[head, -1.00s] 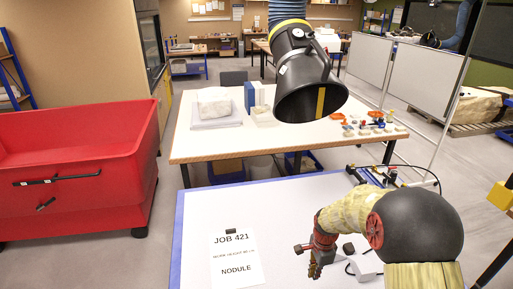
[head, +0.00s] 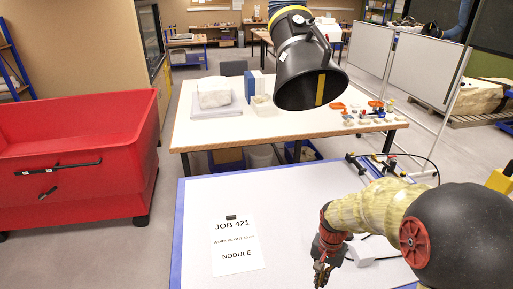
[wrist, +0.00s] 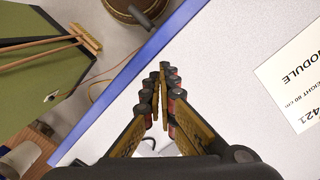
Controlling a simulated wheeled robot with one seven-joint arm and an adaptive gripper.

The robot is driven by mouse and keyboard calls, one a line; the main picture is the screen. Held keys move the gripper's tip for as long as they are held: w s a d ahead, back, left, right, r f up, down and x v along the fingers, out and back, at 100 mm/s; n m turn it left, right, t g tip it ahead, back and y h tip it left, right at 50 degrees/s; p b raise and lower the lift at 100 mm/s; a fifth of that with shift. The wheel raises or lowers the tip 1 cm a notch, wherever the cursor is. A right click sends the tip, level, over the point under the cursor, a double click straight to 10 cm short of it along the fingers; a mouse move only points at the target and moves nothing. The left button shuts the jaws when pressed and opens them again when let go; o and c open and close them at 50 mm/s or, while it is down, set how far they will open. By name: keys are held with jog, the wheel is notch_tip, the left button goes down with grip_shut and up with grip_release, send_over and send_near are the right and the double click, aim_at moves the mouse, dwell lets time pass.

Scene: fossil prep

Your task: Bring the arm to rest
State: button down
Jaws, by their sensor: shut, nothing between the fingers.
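My arm reaches in from the right of the head view, with its yellowish sleeve and black round joint. My gripper (head: 322,274) points down over the white table (head: 205,195) with the blue edge, at the lower right of the job sheet. In the wrist view my gripper (wrist: 163,82) shows its two fingers close together at the tips, with nothing held between them. The table top shows below them in that view, and its blue edge (wrist: 140,70) runs diagonally past the fingers. Whether the fingertips touch the table cannot be told.
The job sheet (head: 237,245) lies flat on the table. A white box with a cable (head: 360,252) sits just beyond my gripper. A black extraction hood (head: 305,75) hangs above the further table (head: 230,130). A red bin (head: 75,160) stands at the left. The table's middle is clear.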

jog(key=s+a+r+n+t+b, duration=0.1)
jog(key=s+r+n+t+b, duration=0.5)
jog(key=s+r+b, duration=0.6)
jog(key=s, duration=0.3)
jog(key=shift+s+a+t+b, duration=0.2)
jog(key=shift+s+t+b, duration=0.05)
jog(key=shift+t+b, duration=0.15)
jog(key=shift+a, duration=0.1)
